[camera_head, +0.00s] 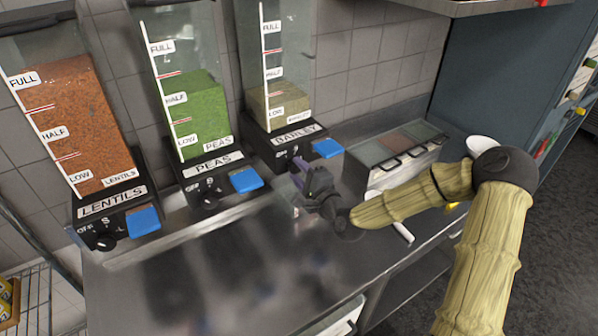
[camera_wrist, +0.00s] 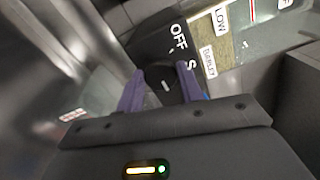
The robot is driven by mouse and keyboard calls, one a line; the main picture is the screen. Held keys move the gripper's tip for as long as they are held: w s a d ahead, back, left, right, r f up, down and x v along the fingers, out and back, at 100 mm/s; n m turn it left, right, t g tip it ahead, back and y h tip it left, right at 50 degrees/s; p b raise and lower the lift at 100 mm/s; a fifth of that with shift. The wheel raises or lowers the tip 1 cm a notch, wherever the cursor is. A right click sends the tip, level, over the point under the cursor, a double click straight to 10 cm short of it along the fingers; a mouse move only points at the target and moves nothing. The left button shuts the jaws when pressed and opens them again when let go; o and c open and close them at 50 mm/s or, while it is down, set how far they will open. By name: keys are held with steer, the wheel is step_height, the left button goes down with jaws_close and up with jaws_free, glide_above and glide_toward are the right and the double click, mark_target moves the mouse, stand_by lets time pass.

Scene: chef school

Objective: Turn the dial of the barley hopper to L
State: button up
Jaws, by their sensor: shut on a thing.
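The barley hopper (camera_head: 283,97) is the right one of three clear hoppers on the counter, with a black base labelled BARLEY. My gripper (camera_head: 299,172) is at the front of that base, in front of its dial. In the wrist view my two purple fingers (camera_wrist: 162,92) are shut around the round black dial (camera_wrist: 164,76), one on each side. The dial has a light mark on its face. OFF and S show on the base beside it. L is hidden, and I cannot tell exactly which setting the mark points to.
The peas hopper (camera_head: 203,108) and lentils hopper (camera_head: 72,124) stand to the left. A blue lever (camera_head: 327,149) is right of the barley dial. A lidded container tray (camera_head: 385,166) and a white bowl (camera_head: 481,144) stand to the right.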

steer(key=shift+m, duration=0.3)
steer(key=o, duration=1)
steer(key=shift+s+d+f, duration=0.1)
steer(key=shift+s+d, duration=0.3)
steer(key=shift+s, duration=0.05)
steer(key=p+v, duration=0.5)
steer(key=v, duration=0.5)
steer(key=shift+s+d+r, duration=0.2)
steer(key=shift+d+r, duration=0.2)
steer(key=shift+d, duration=0.1)
